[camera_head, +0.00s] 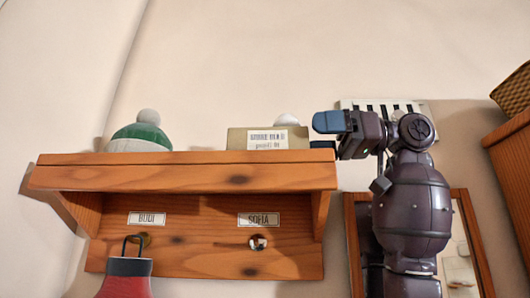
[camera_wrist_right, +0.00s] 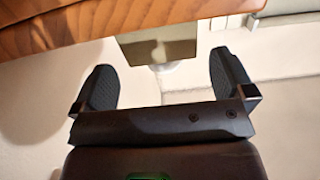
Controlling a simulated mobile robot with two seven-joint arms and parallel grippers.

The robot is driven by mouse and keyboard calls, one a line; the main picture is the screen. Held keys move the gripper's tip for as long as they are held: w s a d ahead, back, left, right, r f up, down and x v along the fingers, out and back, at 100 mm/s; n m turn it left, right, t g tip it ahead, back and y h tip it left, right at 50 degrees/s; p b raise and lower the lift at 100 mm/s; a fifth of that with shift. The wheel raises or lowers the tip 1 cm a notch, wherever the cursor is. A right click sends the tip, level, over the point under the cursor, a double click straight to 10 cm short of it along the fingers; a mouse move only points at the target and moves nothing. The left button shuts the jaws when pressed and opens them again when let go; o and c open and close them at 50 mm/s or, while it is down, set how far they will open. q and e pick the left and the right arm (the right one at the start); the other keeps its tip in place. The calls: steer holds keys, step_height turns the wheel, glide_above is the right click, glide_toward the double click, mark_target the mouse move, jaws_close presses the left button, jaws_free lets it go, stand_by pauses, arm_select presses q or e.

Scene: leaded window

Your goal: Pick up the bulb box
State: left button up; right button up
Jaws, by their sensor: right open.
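The bulb box (camera_head: 236,138) is a small grey-brown box with a white printed label, standing on top of the wooden shelf near its right end. A white rounded thing (camera_head: 287,120) shows just above its top edge. My right gripper (camera_head: 321,134) is just right of the box at about its height, fingers pointing left, open and empty. In the right wrist view the box (camera_wrist_right: 130,46) lies ahead of the open fingers (camera_wrist_right: 162,72), beyond their tips and roughly centred between them. My left gripper is not in view.
The wooden shelf (camera_head: 180,180) has name plates and pegs, with a red bag hanging at the left. A green and white knitted hat (camera_head: 140,135) sits on its left part. A wood-framed mirror (camera_head: 474,245) hangs behind my arm, and a wicker basket (camera_head: 514,90) is far right.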

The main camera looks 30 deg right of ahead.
mark_target(289, 135)
steer(key=shift+a, duration=0.35)
steer(key=shift+r, duration=0.1)
steer(key=shift+w+a, duration=0.1)
steer(key=shift+a, duration=0.05)
steer(key=p+x, duration=0.1)
steer(key=x, duration=0.2)
steer(key=shift+w+a+r+p, duration=0.1)
steer(key=shift+w+a+p, duration=0.15)
steer(key=shift+w+p, duration=0.1)
steer(key=shift+w+a, duration=0.25)
steer(key=shift+a, duration=0.25)
steer(key=c, duration=0.7)
steer(key=shift+c, duration=0.9)
steer(key=shift+r, duration=0.15)
